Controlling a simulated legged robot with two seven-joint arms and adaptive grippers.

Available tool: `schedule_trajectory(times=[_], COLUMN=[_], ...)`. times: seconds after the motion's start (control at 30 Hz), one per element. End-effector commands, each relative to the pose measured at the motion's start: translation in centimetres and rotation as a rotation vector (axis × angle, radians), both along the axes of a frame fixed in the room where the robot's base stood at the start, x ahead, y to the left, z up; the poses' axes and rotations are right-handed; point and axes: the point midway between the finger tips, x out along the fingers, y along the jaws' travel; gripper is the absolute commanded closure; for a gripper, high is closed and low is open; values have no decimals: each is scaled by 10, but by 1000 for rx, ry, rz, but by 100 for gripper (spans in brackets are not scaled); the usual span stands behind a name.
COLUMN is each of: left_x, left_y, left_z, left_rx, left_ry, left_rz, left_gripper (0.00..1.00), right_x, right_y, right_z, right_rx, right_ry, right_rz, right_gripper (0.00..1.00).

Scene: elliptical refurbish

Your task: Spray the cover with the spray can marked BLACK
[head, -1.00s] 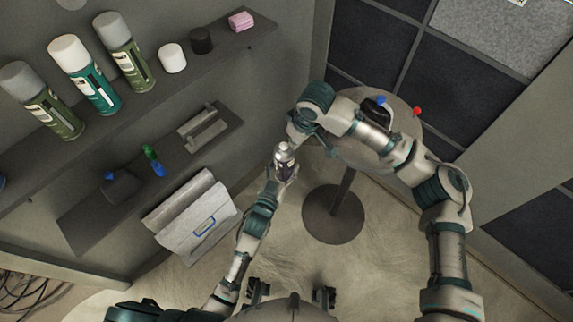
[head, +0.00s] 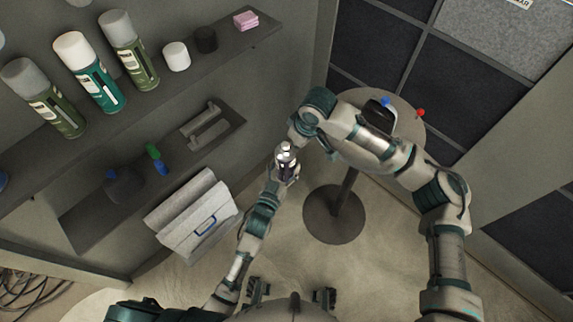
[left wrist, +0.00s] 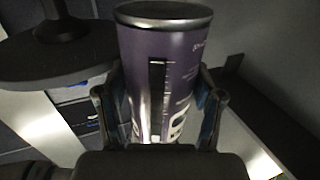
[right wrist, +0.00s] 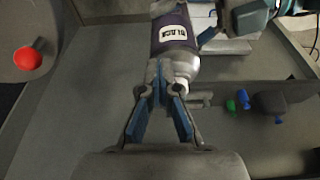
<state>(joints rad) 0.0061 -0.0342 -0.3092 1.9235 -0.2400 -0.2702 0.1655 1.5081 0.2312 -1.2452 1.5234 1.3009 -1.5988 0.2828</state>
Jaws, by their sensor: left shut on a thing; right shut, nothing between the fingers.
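The spray can marked BLACK is purple with a metal base; its label (right wrist: 175,31) reads in the right wrist view. My left gripper (left wrist: 160,110) is shut around the can (left wrist: 168,60); both show small in the head view, can (head: 285,152) and gripper (head: 287,174). My right gripper (right wrist: 166,75) is shut and empty, its fingertips close beside the can's pale top end (right wrist: 182,82); I cannot tell whether they touch. A dark object (head: 378,110) with a blue knob sits on the round stand (head: 345,103); I cannot tell whether it is the cover.
A red knob (head: 420,113) is at the stand's edge. The upper shelf (head: 225,42) at left holds several spray cans, jars and a pink block. The lower shelf (head: 190,158) holds small tools. A grey toolbox (head: 195,215) stands below. Dark panels are behind the stand.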

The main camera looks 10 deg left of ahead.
Motion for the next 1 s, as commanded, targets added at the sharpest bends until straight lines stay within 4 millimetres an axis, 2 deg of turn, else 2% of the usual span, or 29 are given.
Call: schedule_trajectory(times=[0.03,0.07,0.1,0.13,0.17,0.23,0.27,0.73,0.77,1.0], left_x=[1,1,1,1,1,1,1,1,1,1], left_y=[-3,-3,-3,-4,-4,-5,-5,-3,-4,-5], left_z=[9,9,10,10,10,11,12,13,13,13], left_rx=[-5,-5,-6,-6,-5,-6,-6,-9,-9,-9], left_ry=[-20,-21,-22,-23,-24,-26,-26,-30,-30,-30], left_rz=[-4,-4,-4,-4,-4,-5,-5,-6,-6,-6], left_gripper=[75,74,81,81,88,88,96,96,100,100], right_x=[-2,-2,-2,-2,-2,-2,-2,-3,-3,-2], right_y=[0,-1,-1,-1,-2,-3,-3,0,0,-2], right_z=[-6,-7,-8,-9,-10,-12,-13,-17,-17,-24], right_rx=[-2,-3,-3,-2,-2,-2,-2,-8,-7,-7], right_ry=[7,8,8,9,9,9,9,13,12,12], right_rz=[2,2,2,2,2,1,1,2,2,1], right_gripper=[100,100,100,100,100,100,100,100,100,100])
